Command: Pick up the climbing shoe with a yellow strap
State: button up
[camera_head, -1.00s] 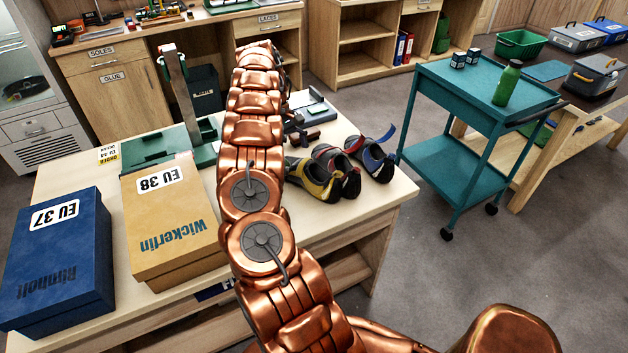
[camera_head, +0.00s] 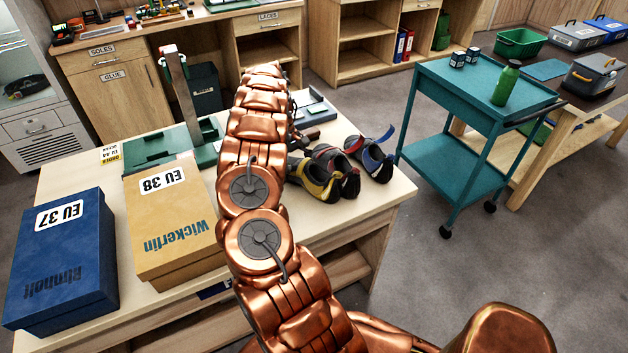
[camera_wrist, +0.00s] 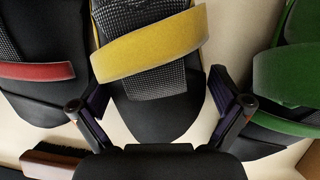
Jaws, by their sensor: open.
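In the wrist view, the dark shoe with a broad yellow strap (camera_wrist: 152,45) lies in the middle, its black toe towards my gripper. My gripper (camera_wrist: 150,100) is open, with one finger on each side of the toe and nothing gripped. A shoe with a red strap (camera_wrist: 37,71) lies to the left, and a shoe with a green strap (camera_wrist: 285,75) lies to the right, close to the right finger.
In the head view, several shoes, one with a blue strap (camera_head: 387,133), stand at the right end of the workbench. A tan box (camera_head: 165,225) and a blue box (camera_head: 60,265) stand left of my arm. A brush (camera_wrist: 52,160) lies near the left finger. A teal cart (camera_head: 475,95) stands right.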

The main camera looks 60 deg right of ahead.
jog(key=shift+c, duration=0.3)
jog(key=c, duration=1.2)
jog(key=shift+o, duration=0.2)
